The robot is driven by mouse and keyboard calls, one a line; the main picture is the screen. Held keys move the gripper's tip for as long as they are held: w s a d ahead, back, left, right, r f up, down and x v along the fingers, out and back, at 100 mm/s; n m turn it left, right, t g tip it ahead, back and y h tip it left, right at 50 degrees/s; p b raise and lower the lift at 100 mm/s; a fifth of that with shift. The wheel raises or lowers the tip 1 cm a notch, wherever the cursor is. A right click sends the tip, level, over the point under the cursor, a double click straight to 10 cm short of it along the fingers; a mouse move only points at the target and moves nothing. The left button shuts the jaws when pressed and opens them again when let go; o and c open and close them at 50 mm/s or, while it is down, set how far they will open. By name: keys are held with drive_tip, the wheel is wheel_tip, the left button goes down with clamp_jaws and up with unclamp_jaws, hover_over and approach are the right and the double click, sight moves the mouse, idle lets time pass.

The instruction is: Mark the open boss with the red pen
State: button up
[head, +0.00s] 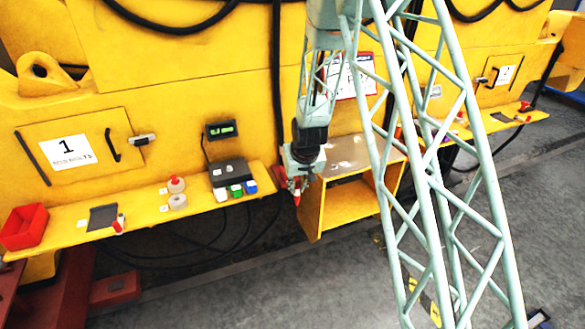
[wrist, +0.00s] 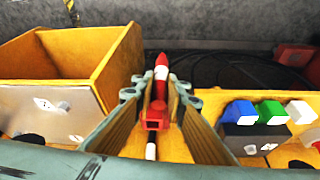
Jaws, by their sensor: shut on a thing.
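My gripper (head: 297,186) hangs point down in the head view, in front of the gap between the long yellow shelf and an open-fronted yellow box. It is shut on a red pen (head: 297,200), whose red end sticks out below the fingers. In the wrist view the pen (wrist: 161,75), red with a white band, lies between the two fingers of my gripper (wrist: 160,90) and points away from the camera. Nothing touches its far end there. I cannot make out an open boss in either view.
The yellow shelf (head: 150,216) carries a red bin (head: 24,227), a dark pad (head: 103,216), a white roll (head: 177,202) and a black device (head: 229,173) with small coloured blocks. The yellow box (head: 350,207) has a metal top (head: 350,156). Grey floor (head: 270,275) is clear in front.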

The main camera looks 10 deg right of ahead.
drive_tip(key=s+f+b, duration=0.1)
drive_tip(key=s+f, duration=0.2)
drive_tip(key=s, duration=0.9)
drive_tip(key=shift+s+f, duration=0.15)
drive_tip(key=shift+f, duration=0.2)
drive_tip(key=shift+a, duration=0.15)
